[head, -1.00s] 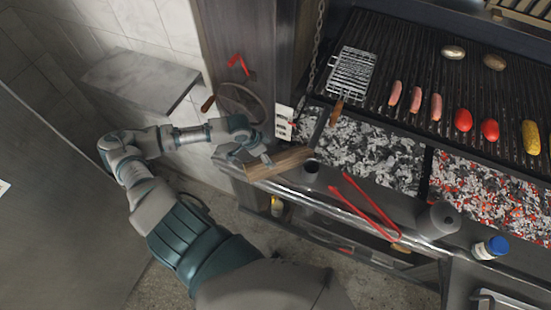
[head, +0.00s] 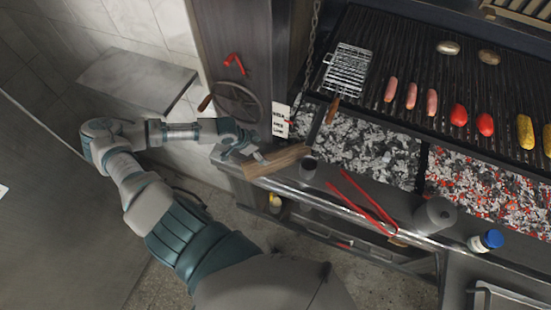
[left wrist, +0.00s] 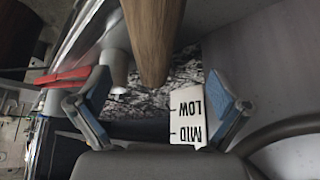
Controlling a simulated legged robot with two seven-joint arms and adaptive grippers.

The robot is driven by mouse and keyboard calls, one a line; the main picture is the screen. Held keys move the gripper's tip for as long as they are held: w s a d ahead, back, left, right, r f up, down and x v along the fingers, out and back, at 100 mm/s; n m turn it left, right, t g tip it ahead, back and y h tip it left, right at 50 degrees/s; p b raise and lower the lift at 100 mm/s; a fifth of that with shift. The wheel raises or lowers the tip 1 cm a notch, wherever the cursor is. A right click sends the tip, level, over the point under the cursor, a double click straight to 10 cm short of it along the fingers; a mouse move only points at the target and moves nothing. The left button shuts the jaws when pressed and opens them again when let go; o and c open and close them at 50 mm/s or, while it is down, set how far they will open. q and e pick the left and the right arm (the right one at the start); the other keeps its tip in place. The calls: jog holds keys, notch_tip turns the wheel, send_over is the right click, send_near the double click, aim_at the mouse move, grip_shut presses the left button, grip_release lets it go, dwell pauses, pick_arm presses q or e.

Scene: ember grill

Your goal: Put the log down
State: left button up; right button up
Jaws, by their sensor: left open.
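The brown wooden log (head: 276,162) lies on the dark front ledge of the grill (head: 330,190), at its left end. It also shows in the left wrist view (left wrist: 155,40), coming down from the top edge with its near end between and beyond the fingers. My left gripper (head: 246,152) is just behind and left of the log in the head view. In the left wrist view my left gripper (left wrist: 158,82) has its two blue-padded fingers spread wide, with a gap on each side of the log. My right gripper is not in view.
A small dark cup (head: 308,167) stands by the log's right end, with red tongs (head: 362,202) beyond it. The charcoal bed (head: 375,150) lies behind the ledge.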

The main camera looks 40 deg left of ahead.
aim_at(273, 157)
pick_arm(q)
jog(key=x, duration=0.4)
jog(key=shift+w+f, duration=0.1)
jog(key=shift+f, duration=0.15)
jog(key=shift+w+d+f, duration=0.1)
jog(key=shift+d+f, duration=0.05)
jog(key=shift+d, duration=0.1)
jog(key=f, duration=0.1)
jog(key=w+d+f, duration=0.1)
jog(key=d+f, duration=0.1)
jog(key=shift+w+d+f, duration=0.2)
jog(key=shift+w+f, duration=0.2)
jog(key=shift+f, duration=0.2)
jog(key=shift+a+f, duration=0.2)
jog(key=shift+a, duration=0.3)
jog(key=c, duration=0.8)
jog(key=shift+d, duration=0.2)
jog(key=c, duration=0.8)
jog(key=shift+d, duration=0.1)
jog(key=shift+c, duration=0.9)
jog(key=shift+r, duration=0.1)
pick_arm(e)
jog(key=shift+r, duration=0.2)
